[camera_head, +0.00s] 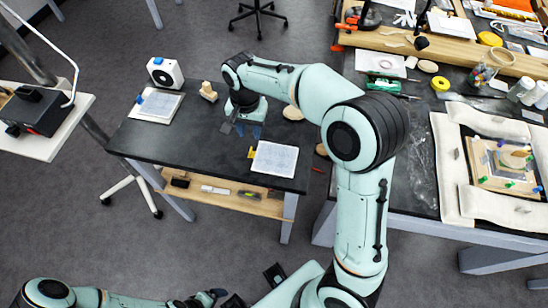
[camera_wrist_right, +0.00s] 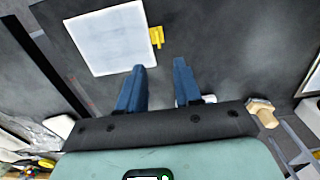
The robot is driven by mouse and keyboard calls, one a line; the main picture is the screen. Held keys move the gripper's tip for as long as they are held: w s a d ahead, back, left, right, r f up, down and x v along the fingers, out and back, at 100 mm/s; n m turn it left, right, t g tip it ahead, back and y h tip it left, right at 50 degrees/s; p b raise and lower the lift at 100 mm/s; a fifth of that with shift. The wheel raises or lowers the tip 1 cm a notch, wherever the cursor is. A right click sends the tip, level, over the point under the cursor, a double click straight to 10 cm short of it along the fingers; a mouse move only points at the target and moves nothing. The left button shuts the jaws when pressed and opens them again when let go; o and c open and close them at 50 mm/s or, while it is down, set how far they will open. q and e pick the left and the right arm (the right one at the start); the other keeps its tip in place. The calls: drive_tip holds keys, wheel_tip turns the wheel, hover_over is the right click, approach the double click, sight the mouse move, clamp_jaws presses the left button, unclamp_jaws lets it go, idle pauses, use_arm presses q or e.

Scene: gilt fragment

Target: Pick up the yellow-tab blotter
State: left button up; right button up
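The yellow-tab blotter (camera_head: 275,159) is a flat pale sheet near the front right edge of the small dark table. Its yellow tab (camera_head: 251,152) sticks out on the left side. My right gripper (camera_head: 247,131) is just behind the tab in the head view, apart from the blotter. In the wrist view its two blue fingers (camera_wrist_right: 159,82) are spread with nothing between them. My left gripper (camera_head: 212,298) is low at the bottom edge, partly cut off; its fingers are unclear.
A similar sheet with a blue tab (camera_head: 156,106) lies at the table's left, by a white box with a black disc (camera_head: 165,73). A wooden knobbed block (camera_head: 208,92) stands behind the gripper. A cluttered workbench (camera_head: 415,170) is on the right. The table's front left is clear.

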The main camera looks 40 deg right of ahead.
sight(272, 156)
drive_tip(key=shift+w+f, duration=0.1)
drive_tip(key=shift+f, duration=0.75)
wheel_tip(272, 156, down, 5)
drive_tip(key=shift+f, duration=0.1)
clamp_jaws()
